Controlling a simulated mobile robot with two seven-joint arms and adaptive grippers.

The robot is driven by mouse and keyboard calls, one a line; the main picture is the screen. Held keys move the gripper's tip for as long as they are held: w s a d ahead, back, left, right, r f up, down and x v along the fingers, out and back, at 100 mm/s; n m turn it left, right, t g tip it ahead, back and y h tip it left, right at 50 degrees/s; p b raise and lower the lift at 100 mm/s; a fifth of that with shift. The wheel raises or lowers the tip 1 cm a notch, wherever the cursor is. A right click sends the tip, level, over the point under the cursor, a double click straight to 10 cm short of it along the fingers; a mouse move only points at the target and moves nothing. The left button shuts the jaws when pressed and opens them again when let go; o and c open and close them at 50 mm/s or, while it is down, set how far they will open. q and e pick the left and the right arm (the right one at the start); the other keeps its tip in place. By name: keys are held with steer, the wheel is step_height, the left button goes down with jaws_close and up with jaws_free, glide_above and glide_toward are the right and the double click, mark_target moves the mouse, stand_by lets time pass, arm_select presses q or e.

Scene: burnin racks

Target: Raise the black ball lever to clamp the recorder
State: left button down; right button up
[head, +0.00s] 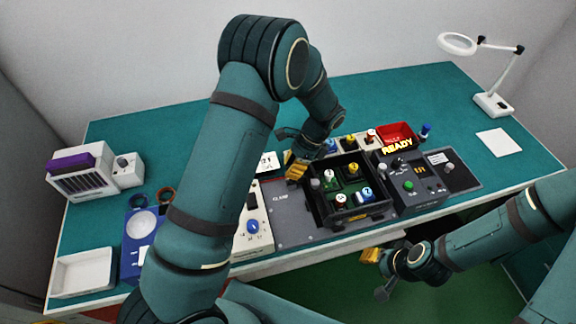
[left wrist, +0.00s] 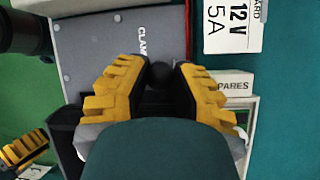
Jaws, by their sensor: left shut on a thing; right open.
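The black ball (left wrist: 159,74) of the lever sits between the yellow fingers of my left gripper (left wrist: 158,88) in the left wrist view. The fingers are shut on it. In the head view my left gripper (head: 297,166) is at the upper left of the open black tray, above the grey plate marked CLAMP (head: 285,222); the ball is hidden there. The lever's shaft and the clamping part are hidden, and I cannot tell which thing is the recorder. My right gripper (head: 371,256) is open and empty in front of the table edge.
The black tray (head: 350,221) holds several coloured-top pieces. Right of it stands a dark control box (head: 415,198) with a READY sign above. The back of the teal table is mostly clear.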

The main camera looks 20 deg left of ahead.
arm_select(q)
steer(key=shift+d+f, duration=0.1)
stand_by(0.3)
steer(key=c, duration=0.7)
jaws_free()
steer(key=shift+c, duration=0.2)
steer(key=v, duration=1.2)
steer(key=shift+d, duration=0.2)
steer(key=shift+w+f, duration=0.1)
